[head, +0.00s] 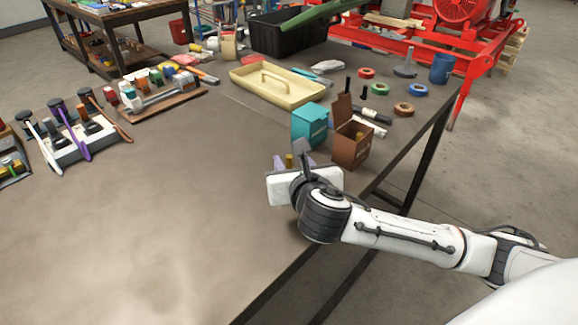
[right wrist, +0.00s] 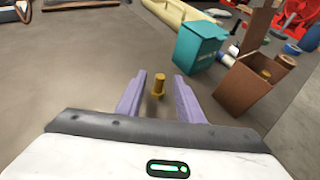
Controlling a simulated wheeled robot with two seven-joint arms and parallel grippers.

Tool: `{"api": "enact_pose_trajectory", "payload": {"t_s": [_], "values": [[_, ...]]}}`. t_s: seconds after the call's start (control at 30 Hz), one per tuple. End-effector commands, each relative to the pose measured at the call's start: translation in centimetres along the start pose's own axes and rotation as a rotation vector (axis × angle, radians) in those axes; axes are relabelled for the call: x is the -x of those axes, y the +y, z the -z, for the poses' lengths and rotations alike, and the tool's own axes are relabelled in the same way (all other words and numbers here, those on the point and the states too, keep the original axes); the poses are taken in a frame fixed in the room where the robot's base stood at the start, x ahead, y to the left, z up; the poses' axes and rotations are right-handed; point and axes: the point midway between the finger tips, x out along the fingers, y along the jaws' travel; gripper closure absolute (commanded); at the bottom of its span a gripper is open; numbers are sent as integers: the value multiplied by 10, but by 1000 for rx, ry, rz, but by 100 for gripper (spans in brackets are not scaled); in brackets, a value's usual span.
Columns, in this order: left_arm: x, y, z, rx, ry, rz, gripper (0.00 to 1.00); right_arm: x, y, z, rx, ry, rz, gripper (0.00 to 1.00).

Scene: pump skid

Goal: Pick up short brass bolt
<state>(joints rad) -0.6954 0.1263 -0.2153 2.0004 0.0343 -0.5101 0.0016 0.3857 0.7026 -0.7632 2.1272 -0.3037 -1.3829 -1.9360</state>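A short brass bolt (right wrist: 159,83) stands upright on the bench top, head up. In the right wrist view it is between and slightly beyond the two purple fingers of my right gripper (right wrist: 158,88), which is open. A gap shows on both sides of the bolt. In the head view the bolt (head: 289,160) shows just behind my right gripper (head: 291,162), whose white body hides the bench near it. My left gripper is in neither view.
A teal box (head: 309,124) and an open brown box (head: 351,146) with brass pieces stand just right of the bolt. A cream tray (head: 262,91), tape rolls (head: 380,89) and tools lie farther back. The bench's left front is clear.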

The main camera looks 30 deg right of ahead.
Motion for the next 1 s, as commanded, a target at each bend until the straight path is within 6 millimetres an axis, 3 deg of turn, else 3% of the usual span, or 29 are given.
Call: {"api": "enact_pose_trajectory", "payload": {"t_s": [0.13, 0.4, 0.6, 1.0], "values": [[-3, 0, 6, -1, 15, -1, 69, -18, 0, 1, 1, 0, 0, 66], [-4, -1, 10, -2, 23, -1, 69, -21, 0, 0, 1, 0, -1, 66], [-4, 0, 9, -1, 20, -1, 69, -21, 0, 0, 1, 0, -1, 98], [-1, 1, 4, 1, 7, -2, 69, -18, 0, -8, 0, -2, -2, 100]]}}
